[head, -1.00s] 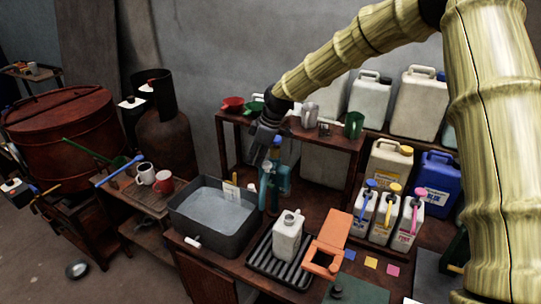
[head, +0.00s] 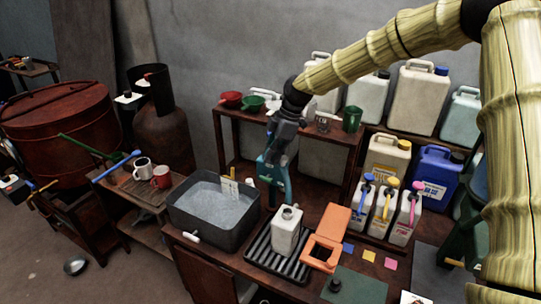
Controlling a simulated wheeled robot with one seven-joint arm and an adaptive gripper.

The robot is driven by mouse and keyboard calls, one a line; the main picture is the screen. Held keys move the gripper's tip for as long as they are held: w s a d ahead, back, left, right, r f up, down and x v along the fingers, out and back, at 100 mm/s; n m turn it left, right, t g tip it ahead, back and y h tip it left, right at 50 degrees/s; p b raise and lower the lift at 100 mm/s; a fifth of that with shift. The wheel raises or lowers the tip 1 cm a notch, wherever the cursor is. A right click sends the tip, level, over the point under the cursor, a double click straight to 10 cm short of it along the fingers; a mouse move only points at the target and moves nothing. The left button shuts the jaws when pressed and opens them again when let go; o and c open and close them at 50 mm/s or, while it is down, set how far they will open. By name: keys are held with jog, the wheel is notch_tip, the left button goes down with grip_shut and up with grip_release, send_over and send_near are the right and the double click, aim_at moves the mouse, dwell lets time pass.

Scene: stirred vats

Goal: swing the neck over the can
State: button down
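The can (head: 286,233) is a white, square-shouldered container with an open mouth on top. It stands upright on a black ribbed tray (head: 262,262).
A grey basin (head: 182,219) of pale liquid stands left of the can. An orange frame (head: 325,238) stands close on the can's right. Several small jugs with coloured pumps stand farther right. A shelf (head: 240,123) with bowls and a green mug is behind my gripper.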

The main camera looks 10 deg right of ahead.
jog(key=shift+d+f, duration=0.1)
jog(key=shift+d, duration=0.1)
notch_tip(320, 180, up, 10)
jog(key=b, duration=0.3)
jog(key=shift+a+f, duration=0.2)
jog(key=shift+a, duration=0.25)
dwell(0.4)
